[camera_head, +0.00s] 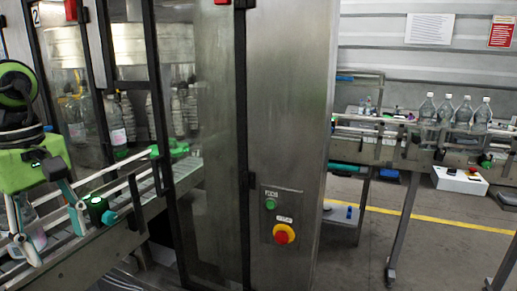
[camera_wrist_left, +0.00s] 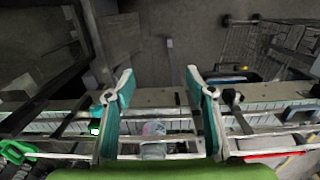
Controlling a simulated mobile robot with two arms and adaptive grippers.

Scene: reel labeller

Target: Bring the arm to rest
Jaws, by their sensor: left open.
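My left gripper (camera_head: 46,226) hangs over the conveyor (camera_head: 85,262) at the far left of the head view, with its green body above and its fingers pointing down. It is open. In the left wrist view my left gripper (camera_wrist_left: 159,84) shows both teal fingers spread wide apart. A clear bottle (camera_wrist_left: 153,130) stands on the conveyor between the fingers in that view. It also shows partly behind the fingers in the head view (camera_head: 34,232). Whether a finger touches it cannot be told. My right gripper is in neither view.
A steel machine cabinet (camera_head: 290,130) with a red and yellow knob (camera_head: 284,234) stands in the middle. Bottles show behind its glass. Guide rails run along the conveyor. Several clear bottles (camera_head: 463,113) stand on a second conveyor at right. Open floor (camera_head: 345,260) lies between.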

